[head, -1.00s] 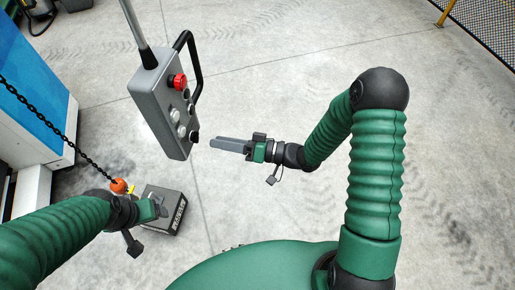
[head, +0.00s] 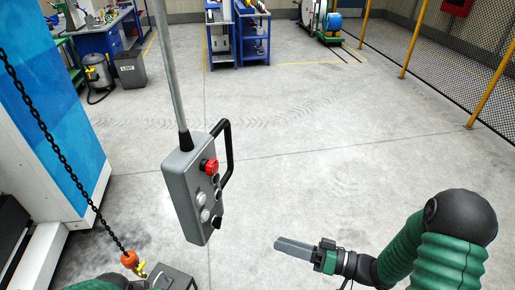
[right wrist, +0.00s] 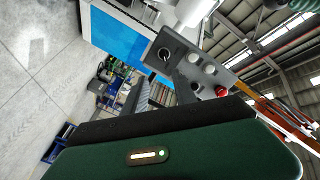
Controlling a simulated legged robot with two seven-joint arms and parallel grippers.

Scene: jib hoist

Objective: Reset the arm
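My right gripper (head: 294,248) is at lower centre in the head view, its dark fingers close together and pointing left, with nothing visible between them. It is apart from the grey control pendant (head: 180,190), to the right of and below its lower end. The pendant hangs from a pole, with a red button on its face; it also shows in the right wrist view (right wrist: 188,66). My left arm shows only as a green strip at the bottom edge of the head view.
A black chain (head: 62,150) runs down to the hook fitting beside a blue and white cabinet (head: 50,110) at left. Blue shelving (head: 238,40), a bin (head: 130,70) and a mesh fence (head: 440,60) stand further back. The middle floor is clear.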

